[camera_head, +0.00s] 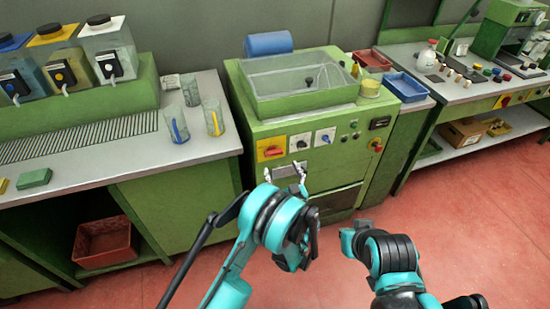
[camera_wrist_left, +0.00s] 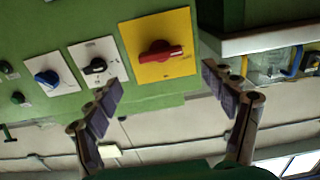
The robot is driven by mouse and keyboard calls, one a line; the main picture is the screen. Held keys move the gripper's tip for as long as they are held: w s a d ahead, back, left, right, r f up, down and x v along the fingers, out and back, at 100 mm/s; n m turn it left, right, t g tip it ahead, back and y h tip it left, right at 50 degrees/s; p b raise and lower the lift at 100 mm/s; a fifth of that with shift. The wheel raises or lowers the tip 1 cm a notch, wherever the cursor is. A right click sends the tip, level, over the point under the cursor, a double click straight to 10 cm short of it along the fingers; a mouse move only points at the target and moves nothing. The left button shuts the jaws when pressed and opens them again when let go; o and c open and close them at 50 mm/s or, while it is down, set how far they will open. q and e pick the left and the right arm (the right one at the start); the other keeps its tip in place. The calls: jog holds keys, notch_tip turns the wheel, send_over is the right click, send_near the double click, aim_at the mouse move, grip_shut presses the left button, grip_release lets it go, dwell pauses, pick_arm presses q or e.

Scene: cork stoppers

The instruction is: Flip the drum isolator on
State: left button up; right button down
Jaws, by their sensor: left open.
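The drum isolator is a red handle (camera_head: 272,152) on a square yellow plate, at the upper left of the green machine's front panel. In the left wrist view the red handle (camera_wrist_left: 160,54) lies across the yellow plate (camera_wrist_left: 143,31), roughly level with a slight tilt. My left gripper (camera_head: 286,171) is in front of the panel, just below the switch row. Its fingers are spread wide and empty, and in the left wrist view the gripper (camera_wrist_left: 162,82) has the handle between and beyond its tips, apart from them.
A black knob (camera_wrist_left: 95,66) and a blue knob (camera_wrist_left: 47,77) on white plates sit beside the isolator. The machine carries a clear-walled tank (camera_head: 300,85) on top. A bench (camera_head: 110,160) with cups stands at left. Red floor (camera_head: 460,220) is open at right.

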aim_at(274, 154)
pick_arm(q)
jog(key=b+x, duration=0.1)
jog(key=x, duration=0.5)
jog(key=shift+w+a+f+b, duration=0.1)
jog(key=shift+w+b, duration=0.05)
jog(key=shift+b, duration=0.25)
jog(key=shift+w+a, duration=0.2)
jog(key=shift+w, duration=0.4)
jog(key=c, duration=1.2)
